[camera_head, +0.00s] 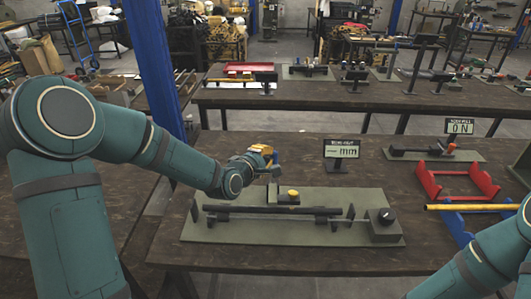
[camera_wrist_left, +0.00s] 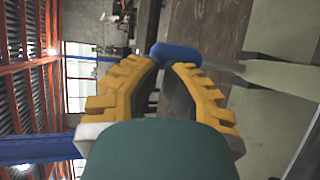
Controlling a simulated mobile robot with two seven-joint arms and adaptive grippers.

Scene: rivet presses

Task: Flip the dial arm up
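A device on a grey-green base plate (camera_head: 225,235) stands on the near table, with a long dark bar, a yellow knob (camera_head: 293,194) and a box with a black dial (camera_head: 387,215). A small blue-tipped arm (camera_head: 276,172) rises behind the bar. In the left wrist view its blue tip (camera_wrist_left: 174,52) lies across my fingertips, and a pale stem runs right. My left gripper (camera_head: 266,151) is at this tip; its yellow fingers (camera_wrist_left: 166,66) are close together with a narrow gap. I cannot tell whether they grip it. My right arm (camera_head: 490,255) shows at lower right, its gripper out of view.
A display reading "mm" (camera_head: 342,151) stands behind the device, and an "ON" display (camera_head: 460,127) farther right. A red cradle (camera_head: 457,180) and a yellow rod (camera_head: 475,207) on a blue stand lie to the right. A blue post (camera_head: 155,65) stands near my left arm.

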